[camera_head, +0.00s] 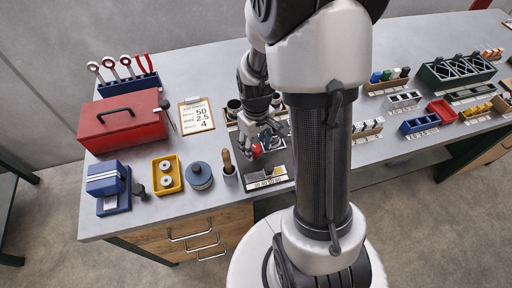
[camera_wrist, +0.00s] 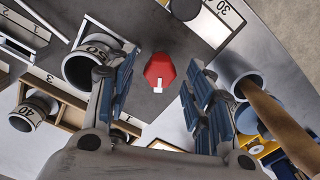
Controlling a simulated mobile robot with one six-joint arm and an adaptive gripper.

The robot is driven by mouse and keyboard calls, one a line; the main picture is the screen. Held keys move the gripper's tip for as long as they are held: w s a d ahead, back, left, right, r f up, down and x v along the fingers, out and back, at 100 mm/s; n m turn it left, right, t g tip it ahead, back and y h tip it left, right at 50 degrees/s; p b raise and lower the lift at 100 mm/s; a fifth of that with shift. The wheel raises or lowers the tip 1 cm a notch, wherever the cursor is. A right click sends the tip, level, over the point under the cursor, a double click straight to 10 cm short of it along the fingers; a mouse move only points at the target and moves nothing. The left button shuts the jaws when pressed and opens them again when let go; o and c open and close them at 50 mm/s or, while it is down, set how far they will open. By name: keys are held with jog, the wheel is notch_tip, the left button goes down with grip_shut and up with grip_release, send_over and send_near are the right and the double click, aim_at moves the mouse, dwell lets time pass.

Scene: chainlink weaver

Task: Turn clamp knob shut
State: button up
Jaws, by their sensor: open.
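The red clamp knob (camera_wrist: 159,72) is faceted and has a small white mark on its lower edge. In the wrist view it shows between the two blue-padded fingers of my gripper (camera_wrist: 161,83), with a visible gap on each side. My gripper is open and holds nothing. In the head view my gripper (camera_head: 267,136) points down over the fixture at the table's middle, and the red knob (camera_head: 256,151) shows just beside the fingers. My arm hides part of the fixture in the head view.
Cylinders marked 50 (camera_wrist: 85,70) and 40 (camera_wrist: 30,115) stand left of my fingers. A cup with a wooden handle (camera_wrist: 245,80) stands close on the right. In the head view a red toolbox (camera_head: 122,120), clipboard (camera_head: 196,115) and blue-grey round tin (camera_head: 199,175) are left.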

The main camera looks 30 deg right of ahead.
jog(key=shift+f, duration=0.4)
jog(key=shift+c, duration=0.3)
jog(key=c, duration=1)
